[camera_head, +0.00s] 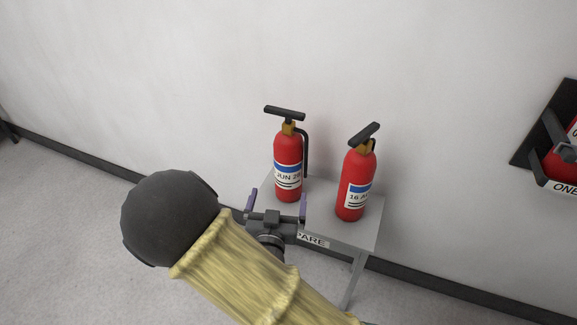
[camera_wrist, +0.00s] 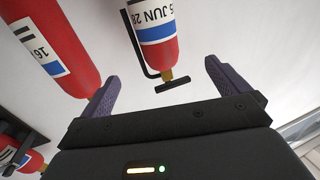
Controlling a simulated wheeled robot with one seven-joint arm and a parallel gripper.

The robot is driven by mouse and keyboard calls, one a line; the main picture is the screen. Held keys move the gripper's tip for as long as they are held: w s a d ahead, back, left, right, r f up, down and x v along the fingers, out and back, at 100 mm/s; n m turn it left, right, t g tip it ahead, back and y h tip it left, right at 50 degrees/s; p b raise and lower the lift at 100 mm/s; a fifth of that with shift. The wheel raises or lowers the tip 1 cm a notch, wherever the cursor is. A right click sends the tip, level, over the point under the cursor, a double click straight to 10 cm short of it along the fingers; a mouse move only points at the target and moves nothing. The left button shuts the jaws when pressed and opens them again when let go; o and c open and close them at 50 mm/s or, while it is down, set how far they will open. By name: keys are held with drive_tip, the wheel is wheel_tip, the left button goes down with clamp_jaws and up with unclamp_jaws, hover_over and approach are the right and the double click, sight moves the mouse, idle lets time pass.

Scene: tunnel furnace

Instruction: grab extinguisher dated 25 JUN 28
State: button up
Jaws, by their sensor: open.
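The extinguisher with the "JUN 28" label (camera_head: 288,160) stands upright on the left of a small grey table. Its red body, black handle and hose show in the head view.
A second extinguisher (camera_head: 357,187), labelled "16 A…", stands close by on the right of the table (camera_head: 345,235), whose front sign shows "PARE". Another extinguisher (camera_head: 566,162) hangs in a black wall bracket (camera_head: 541,125) at far right. The wall is close behind the table.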

sight(285, 163)
drive_tip(key=w, duration=0.3)
drive_tip(key=w+b, duration=0.1)
drive_tip(key=w, duration=0.3)
drive_tip(key=w+d+b, duration=0.1)
drive_tip(key=w, duration=0.3)
drive_tip(key=shift+w, duration=0.6)
drive_tip(key=w, duration=0.1)
drive_tip(key=w+b, duration=0.1)
drive_tip(key=w, duration=0.1)
drive_tip(key=w+d+b, duration=0.1)
drive_tip(key=w, duration=0.1)
drive_tip(key=shift+w+r, duration=0.1)
drive_tip(key=shift+r, duration=0.05)
drive_tip(key=c, duration=1.8)
drive_tip(key=shift+r, duration=0.2)
drive_tip(key=c, duration=0.3)
